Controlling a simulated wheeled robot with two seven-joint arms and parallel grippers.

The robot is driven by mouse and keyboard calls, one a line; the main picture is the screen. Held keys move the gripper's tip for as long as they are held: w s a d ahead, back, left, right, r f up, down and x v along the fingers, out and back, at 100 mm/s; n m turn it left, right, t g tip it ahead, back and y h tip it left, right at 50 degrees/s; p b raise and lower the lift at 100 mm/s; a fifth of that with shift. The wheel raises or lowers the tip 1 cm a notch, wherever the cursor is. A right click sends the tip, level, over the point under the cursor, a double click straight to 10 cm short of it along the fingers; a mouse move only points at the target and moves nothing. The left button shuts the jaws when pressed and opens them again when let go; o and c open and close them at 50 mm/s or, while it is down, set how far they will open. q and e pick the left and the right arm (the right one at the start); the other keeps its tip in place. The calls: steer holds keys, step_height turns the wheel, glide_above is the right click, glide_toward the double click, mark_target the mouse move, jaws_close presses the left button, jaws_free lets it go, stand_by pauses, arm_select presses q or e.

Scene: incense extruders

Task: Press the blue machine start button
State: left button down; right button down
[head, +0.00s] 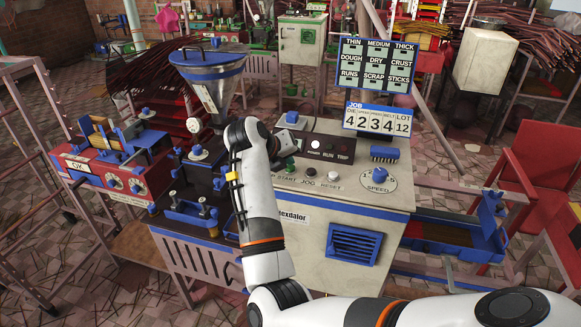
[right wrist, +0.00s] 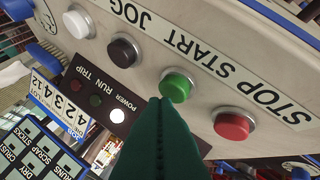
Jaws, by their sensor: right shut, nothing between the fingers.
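The machine is a beige cabinet with blue trim (head: 320,236); its sloping panel carries START, JOG and RESET labels. The green start button (right wrist: 177,86) shows in the right wrist view, beside the START lettering. My right gripper (right wrist: 164,103) has dark green fingers, shut and empty. Its tip overlaps the edge of the green button in that view; I cannot tell whether they touch. In the head view my right wrist reaches over the panel's left part, largely hiding the fingers. The POWER lamp (right wrist: 117,116) is lit white; RUN and TRIP look dark. My left gripper is not in view.
A red stop button (right wrist: 232,125) sits beside the green one, with the dark jog button (right wrist: 124,50) on its other side. A white reset button (head: 334,178) and a speed dial (head: 378,175) lie farther right. A metal hopper (head: 209,75) stands behind my right wrist.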

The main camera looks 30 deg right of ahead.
steer(key=shift+f+b, duration=0.35)
steer(key=shift+f, duration=0.2)
stand_by(0.4)
steer(key=shift+r, duration=0.1)
steer(key=shift+r+p, duration=0.6)
steer(key=shift+r, duration=0.3)
step_height(320, 180, up, 5)
steer(key=p, duration=0.3)
stand_by(0.8)
